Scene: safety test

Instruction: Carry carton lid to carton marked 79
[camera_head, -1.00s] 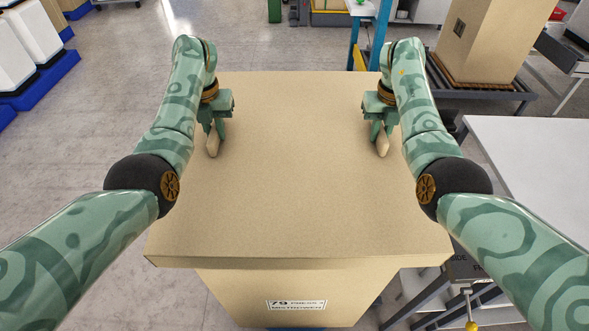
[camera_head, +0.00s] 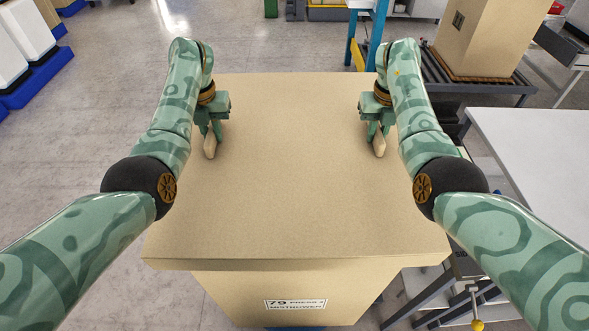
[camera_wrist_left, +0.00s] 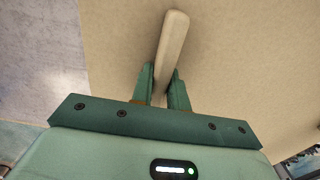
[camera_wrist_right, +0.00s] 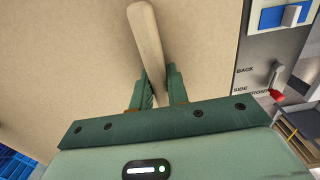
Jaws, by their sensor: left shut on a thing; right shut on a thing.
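The carton lid (camera_head: 290,190) is a wide, flat tan cardboard panel with a shallow front rim, filling the middle of the head view. Directly below its front rim shows the carton marked 79 (camera_head: 240,285), with a white label (camera_head: 295,304). I cannot tell whether the lid rests on the carton or is above it. My left gripper (camera_head: 211,134) is shut on a pale handle (camera_wrist_left: 173,40) on the lid's left side. My right gripper (camera_head: 377,134) is shut on a matching handle (camera_wrist_right: 146,35) on its right side.
A pale table (camera_head: 530,150) stands close on the right. A tall carton (camera_head: 490,40) sits on a dark rack behind it. A blue post (camera_head: 374,40) stands beyond the lid. White boxes on blue bases (camera_head: 40,80) are at far left. Grey floor (camera_head: 80,140) is open on the left.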

